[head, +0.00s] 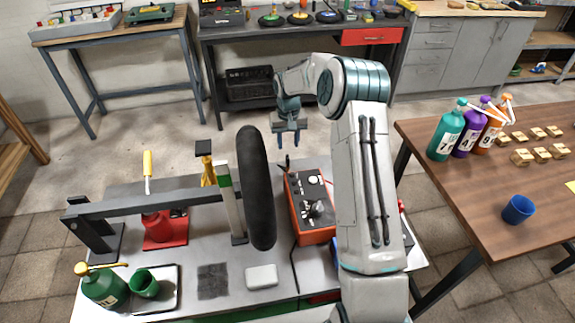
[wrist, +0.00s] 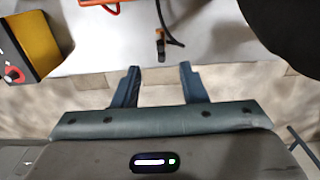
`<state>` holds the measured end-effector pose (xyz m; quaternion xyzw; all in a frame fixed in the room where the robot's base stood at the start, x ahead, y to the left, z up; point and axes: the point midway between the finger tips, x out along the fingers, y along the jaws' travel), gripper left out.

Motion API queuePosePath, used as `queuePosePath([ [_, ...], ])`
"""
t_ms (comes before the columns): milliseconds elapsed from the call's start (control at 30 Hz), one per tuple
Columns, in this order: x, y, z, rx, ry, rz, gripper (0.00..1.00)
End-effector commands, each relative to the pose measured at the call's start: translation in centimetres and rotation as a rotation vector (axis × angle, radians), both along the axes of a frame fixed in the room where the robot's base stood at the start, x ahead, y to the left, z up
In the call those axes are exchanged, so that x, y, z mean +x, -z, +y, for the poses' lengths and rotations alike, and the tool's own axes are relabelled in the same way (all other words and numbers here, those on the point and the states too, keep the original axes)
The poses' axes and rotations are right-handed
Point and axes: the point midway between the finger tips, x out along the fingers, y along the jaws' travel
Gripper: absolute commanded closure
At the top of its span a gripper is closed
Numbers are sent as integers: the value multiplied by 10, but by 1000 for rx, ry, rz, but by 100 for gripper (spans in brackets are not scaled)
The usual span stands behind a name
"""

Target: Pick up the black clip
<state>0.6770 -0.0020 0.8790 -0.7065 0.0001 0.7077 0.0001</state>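The black clip (wrist: 160,44) shows in the wrist view as a small dark piece with a copper-coloured part, near the edge of the grey table. A black cable (wrist: 172,25) runs beside it; I cannot tell exactly how they join. In the head view the clip appears as a small dark shape (head: 287,161) at the table's far edge, left of the red charger box (head: 310,205). My gripper (wrist: 158,75) is open and empty, its two fingers apart, with the clip beyond the fingertips and roughly between them. In the head view my gripper (head: 289,143) hangs just past that edge.
A black tire (head: 257,190) stands upright left of the charger, beside a grey bar (head: 150,203). A yellow and black box (wrist: 24,42) is at the left in the wrist view. A wooden table (head: 470,210) with bottles stands right.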

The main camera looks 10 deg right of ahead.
Motion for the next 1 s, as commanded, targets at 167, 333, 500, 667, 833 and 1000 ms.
queuePosePath([
  [167, 0, 22, 0, 0, -1, 0, 61],
  [333, 0, 32, 0, 0, -1, 2, 61],
  [500, 1, 53, 1, 1, 0, 2, 61],
  [667, 2, 73, 1, 1, 0, 0, 61],
  [833, 2, 78, 1, 0, 0, -2, 61],
  [1000, 2, 78, 1, 0, 0, -2, 70],
])
